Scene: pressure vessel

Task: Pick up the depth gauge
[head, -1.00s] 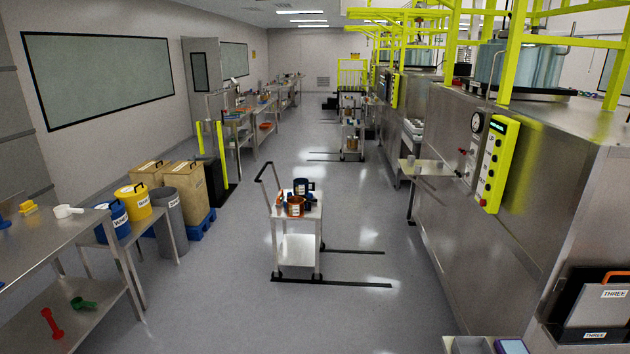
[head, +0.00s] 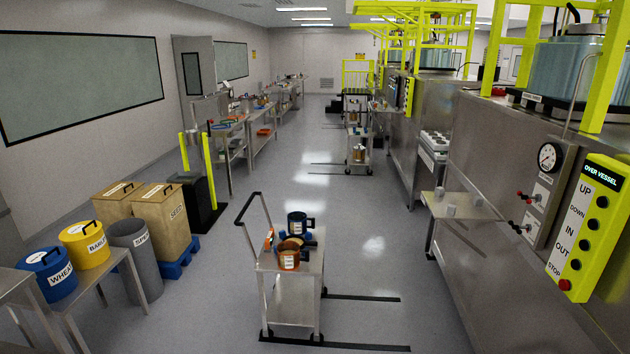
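I cannot make out a depth gauge for certain in the head view. A small trolley (head: 293,292) stands ahead, a little left of the picture's middle. On it are a dark blue mug-like container (head: 297,223), an orange-brown labelled container (head: 289,257) and small orange items too small to tell. On the right, a small shelf (head: 462,207) on the steel vessel carries small pale objects that I cannot identify. Neither of my grippers is in view.
A blue bucket (head: 47,273), a yellow bucket (head: 85,245) and a grey bin (head: 133,243) stand at left, by cardboard-coloured boxes (head: 166,212). A yellow control panel (head: 587,222) and a dial (head: 549,157) are at right.

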